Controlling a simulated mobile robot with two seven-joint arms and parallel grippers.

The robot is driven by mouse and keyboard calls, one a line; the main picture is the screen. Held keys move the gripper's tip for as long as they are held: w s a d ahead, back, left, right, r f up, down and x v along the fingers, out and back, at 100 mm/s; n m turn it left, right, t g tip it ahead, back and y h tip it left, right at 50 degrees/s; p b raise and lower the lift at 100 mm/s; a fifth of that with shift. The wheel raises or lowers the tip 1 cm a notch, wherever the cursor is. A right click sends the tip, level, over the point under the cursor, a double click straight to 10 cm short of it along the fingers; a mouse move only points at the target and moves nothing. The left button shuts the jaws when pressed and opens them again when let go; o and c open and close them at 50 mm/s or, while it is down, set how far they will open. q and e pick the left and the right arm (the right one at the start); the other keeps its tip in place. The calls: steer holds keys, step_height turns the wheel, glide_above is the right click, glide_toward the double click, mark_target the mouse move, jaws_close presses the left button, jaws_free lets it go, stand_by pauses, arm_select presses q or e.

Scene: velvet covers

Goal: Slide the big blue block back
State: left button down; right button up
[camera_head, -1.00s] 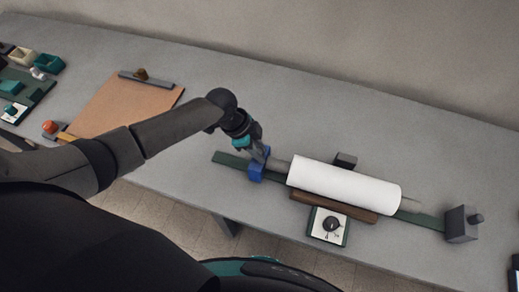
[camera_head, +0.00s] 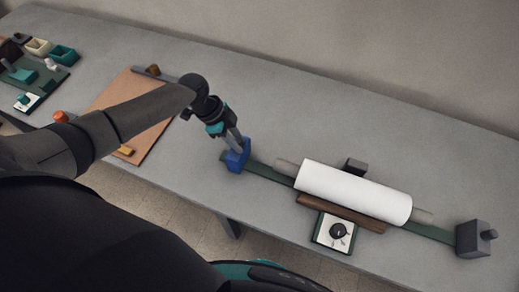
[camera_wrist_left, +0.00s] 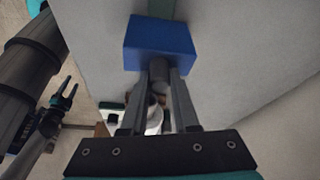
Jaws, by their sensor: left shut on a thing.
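The big blue block (camera_head: 237,160) sits at the left end of the dark green rail (camera_head: 268,174). My left gripper (camera_head: 236,144) reaches down from above and is shut on the block. In the left wrist view the blue block (camera_wrist_left: 160,42) lies at the fingertips, with the rail running on past it. The exact grip on the block is partly hidden. A white roll (camera_head: 354,190) on a grey spindle lies to the right, apart from the block. A small dark forked part at the left of the wrist view may be my right gripper (camera_wrist_left: 66,92).
A brown wooden bar (camera_head: 340,213) and a dial box (camera_head: 335,231) lie in front of the roll. A grey end block (camera_head: 472,239) stands at the rail's right end. A clipboard (camera_head: 130,105) lies to the left.

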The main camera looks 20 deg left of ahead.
arm_select(q)
steer(key=a, duration=0.3)
steer(key=shift+w+a, duration=0.1)
steer(key=shift+a, duration=0.1)
steer(key=c, duration=0.7)
jaws_free()
steer(key=shift+o, duration=0.2)
steer(key=shift+r, duration=0.1)
steer(key=v, duration=1.5)
steer(key=shift+p, duration=0.35)
